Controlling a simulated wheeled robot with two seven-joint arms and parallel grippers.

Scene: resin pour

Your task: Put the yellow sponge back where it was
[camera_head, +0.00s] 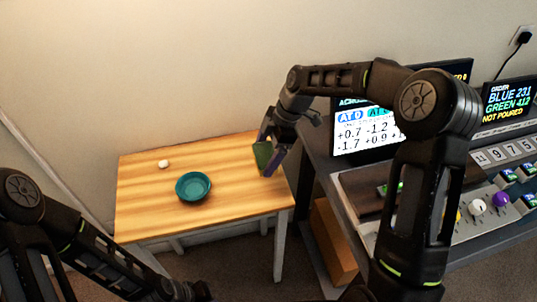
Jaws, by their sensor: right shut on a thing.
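My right gripper (270,160) is over the right end of the wooden table. It is shut on a small green thing (262,155), with a purple-blue strip showing beside it. The jaws partly hide the thing, and I cannot tell whether it is the sponge. No plainly yellow sponge shows elsewhere. I cannot tell whether the held thing touches the table. My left gripper (195,291) is dark and low at the bottom edge, in front of the table; its jaws are unclear.
The wooden table (145,205) bears a teal bowl (193,187) and a small white object (164,164). At right stands a dark bench with a control panel (490,225) with knobs, a white readout screen (362,133) and an order screen (509,101).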

